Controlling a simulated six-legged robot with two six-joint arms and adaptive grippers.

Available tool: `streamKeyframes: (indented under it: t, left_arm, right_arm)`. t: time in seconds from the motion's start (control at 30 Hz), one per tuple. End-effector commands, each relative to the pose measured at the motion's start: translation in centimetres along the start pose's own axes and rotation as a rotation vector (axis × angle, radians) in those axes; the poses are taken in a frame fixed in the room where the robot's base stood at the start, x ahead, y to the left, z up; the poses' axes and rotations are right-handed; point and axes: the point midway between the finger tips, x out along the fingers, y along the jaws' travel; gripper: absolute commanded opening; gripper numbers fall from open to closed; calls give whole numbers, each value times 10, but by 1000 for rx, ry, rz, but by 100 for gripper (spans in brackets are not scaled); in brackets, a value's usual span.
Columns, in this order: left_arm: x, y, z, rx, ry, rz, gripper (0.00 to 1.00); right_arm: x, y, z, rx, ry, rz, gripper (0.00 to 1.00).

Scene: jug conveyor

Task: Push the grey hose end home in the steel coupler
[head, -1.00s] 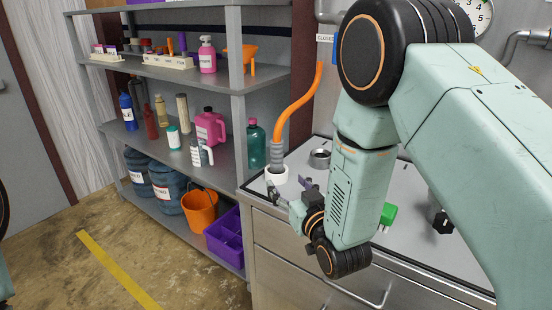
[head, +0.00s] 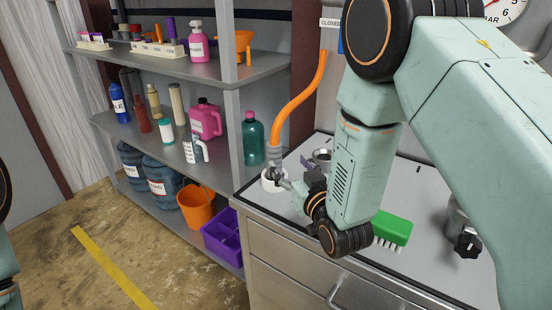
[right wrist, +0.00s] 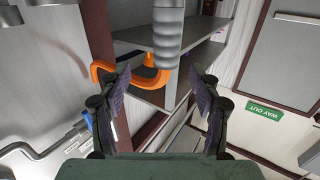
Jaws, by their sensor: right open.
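My left gripper is out of view.
A green brush (head: 390,229) lies on the bench, right of my right forearm. A steel fitting with a black knob (head: 467,245) stands farther right. Shelves with bottles (head: 253,140) are close on the left; an orange bucket (head: 197,208) and purple crate (head: 222,235) sit low.

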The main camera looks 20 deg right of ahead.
Motion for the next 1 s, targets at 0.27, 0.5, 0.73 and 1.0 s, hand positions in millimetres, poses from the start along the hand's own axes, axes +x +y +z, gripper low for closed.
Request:
streamKeyframes:
  t: [0.27,0.5,0.73,1.0]
  left_arm:
    - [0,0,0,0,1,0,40]
    - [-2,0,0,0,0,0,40]
    - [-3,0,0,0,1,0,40]
    - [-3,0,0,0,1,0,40]
  right_arm:
    - [8,-4,0,-1,1,-3,63]
    - [33,-8,-4,-1,2,-3,63]
    - [66,-10,-8,0,1,-2,63]
    - [77,-9,-8,0,0,-1,63]
